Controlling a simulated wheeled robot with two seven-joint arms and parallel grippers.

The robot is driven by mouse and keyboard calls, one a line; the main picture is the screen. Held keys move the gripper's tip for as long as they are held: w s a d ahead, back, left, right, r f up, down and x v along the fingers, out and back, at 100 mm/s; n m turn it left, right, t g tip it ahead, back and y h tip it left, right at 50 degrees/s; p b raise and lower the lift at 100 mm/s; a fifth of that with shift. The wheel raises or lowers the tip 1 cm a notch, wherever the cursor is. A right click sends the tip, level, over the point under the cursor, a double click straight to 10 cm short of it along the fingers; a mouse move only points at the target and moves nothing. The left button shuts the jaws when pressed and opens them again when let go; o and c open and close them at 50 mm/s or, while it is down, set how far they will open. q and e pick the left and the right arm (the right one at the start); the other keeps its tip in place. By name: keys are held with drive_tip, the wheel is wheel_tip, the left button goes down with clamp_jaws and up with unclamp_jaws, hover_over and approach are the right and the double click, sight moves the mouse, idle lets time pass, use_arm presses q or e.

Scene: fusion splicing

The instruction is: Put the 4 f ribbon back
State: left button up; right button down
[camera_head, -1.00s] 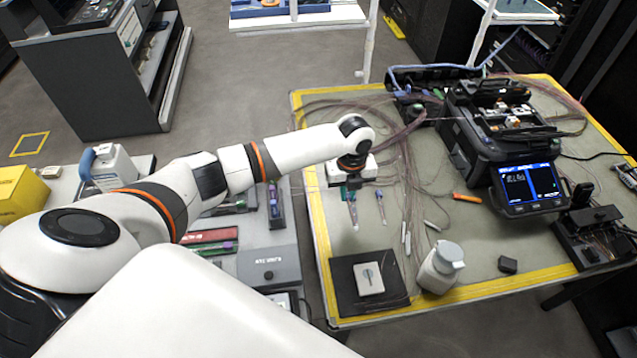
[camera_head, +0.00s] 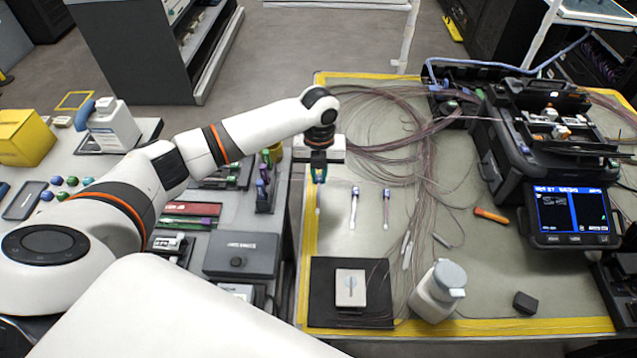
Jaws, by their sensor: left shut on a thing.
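My left gripper (camera_head: 318,172) is over the left edge of the work table (camera_head: 460,270), pointing down. It is shut on a thin pale strip (camera_head: 318,198), which hangs upright below the fingers and looks like the 4 f ribbon; no label is readable. Its upper end is hidden by the fingers, and I cannot tell whether its tip touches the table. Two similar thin strips with blue tops, one (camera_head: 354,210) and another (camera_head: 386,210), lie side by side to the right of the gripper. My right gripper is not in view.
A fusion splicer (camera_head: 555,140) with a lit screen stands at the right. Loose fibres (camera_head: 400,110) spread across the table's middle. A white bottle (camera_head: 437,292) and a black mat (camera_head: 322,290) are at the front. A side bench with a grey box (camera_head: 242,256) is left.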

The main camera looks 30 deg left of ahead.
use_arm(q)
wheel_tip(320, 180, down, 3)
drive_tip(key=shift+f, duration=0.35)
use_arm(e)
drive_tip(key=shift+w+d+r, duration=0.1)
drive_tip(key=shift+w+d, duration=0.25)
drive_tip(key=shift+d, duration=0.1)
use_arm(q)
drive_tip(key=shift+f, duration=0.2)
drive_tip(key=o, duration=0.8)
drive_tip(key=shift+r, duration=0.1)
drive_tip(key=r, duration=1.2)
drive_tip(key=shift+w+a+r, duration=0.1)
drive_tip(key=shift+w+r, duration=0.05)
drive_tip(key=shift+w, duration=0.15)
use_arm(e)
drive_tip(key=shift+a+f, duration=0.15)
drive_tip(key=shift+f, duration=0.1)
